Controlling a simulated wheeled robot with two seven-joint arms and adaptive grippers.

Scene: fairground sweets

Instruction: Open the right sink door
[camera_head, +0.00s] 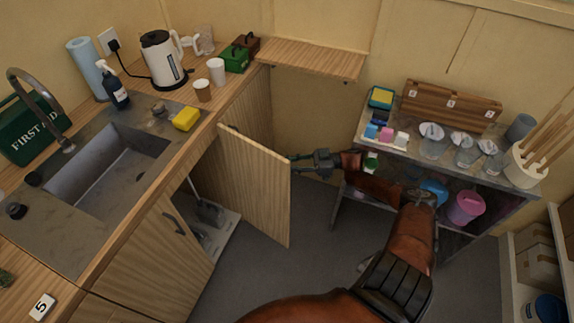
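The right sink door (255,190) is a light wood panel standing wide open, swung out from the counter front. Its free edge points toward the right of the view. The left sink door (155,250) is closed and has a dark handle (173,223). My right gripper (297,158) is at the upper part of the open door's free edge, with its fingertips at or very near that edge. Its fingers are small and dark here, so I cannot tell whether they are open or shut, or touching the door. My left gripper is not in view.
The opened cabinet shows a grey dustpan (208,212) on its floor. The counter holds a sink (105,170), a kettle (163,60), cups and a yellow sponge (186,118). A metal shelf table (345,165) stands right of my gripper. Grey floor (270,265) lies clear below the door.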

